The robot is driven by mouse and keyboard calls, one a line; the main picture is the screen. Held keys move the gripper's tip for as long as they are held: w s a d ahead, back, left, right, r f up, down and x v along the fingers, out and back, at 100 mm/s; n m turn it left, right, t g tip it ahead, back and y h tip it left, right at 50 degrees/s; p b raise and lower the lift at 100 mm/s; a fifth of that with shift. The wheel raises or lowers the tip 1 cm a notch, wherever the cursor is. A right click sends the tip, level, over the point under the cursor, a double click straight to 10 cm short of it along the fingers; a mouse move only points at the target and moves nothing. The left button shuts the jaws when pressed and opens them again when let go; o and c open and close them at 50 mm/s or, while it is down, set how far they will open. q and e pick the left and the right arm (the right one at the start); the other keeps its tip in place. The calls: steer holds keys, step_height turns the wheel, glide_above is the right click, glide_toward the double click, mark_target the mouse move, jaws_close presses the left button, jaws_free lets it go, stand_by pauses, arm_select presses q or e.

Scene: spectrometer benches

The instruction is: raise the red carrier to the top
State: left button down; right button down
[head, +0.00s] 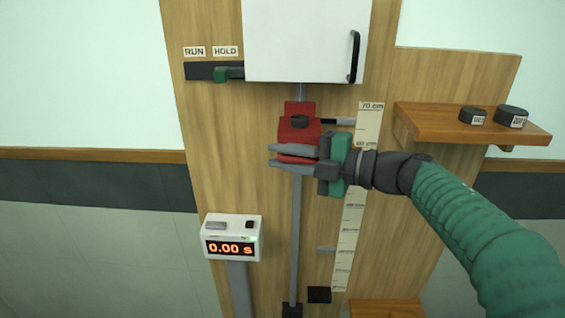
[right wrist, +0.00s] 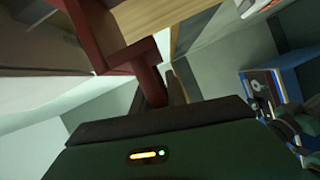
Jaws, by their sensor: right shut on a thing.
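The red carrier (head: 300,128) sits on the vertical grey rail (head: 296,230), in the rail's upper part, below the white cabinet. A dark knob shows on its front. My right gripper (head: 283,160) comes in from the right and is shut on the lower front part of the carrier; its fingers partly cover it. In the right wrist view a red piece of the carrier (right wrist: 150,78) reaches down between the fingers. The tip of the grip is partly hidden there. My left gripper is in neither view.
A white cabinet (head: 300,40) with a black handle hangs just above the carrier. A paper scale (head: 350,230) runs to the right. A timer reading 0.00 s (head: 232,238) stands left. A RUN/HOLD slider (head: 221,74) and a wooden shelf (head: 450,120) with two dark weights flank the board.

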steer(key=shift+r, duration=0.55)
steer(key=c, duration=1.5)
jaws_free()
steer(key=shift+o, duration=0.2)
steer(key=shift+w+f, duration=0.1)
steer(key=shift+d, duration=0.1)
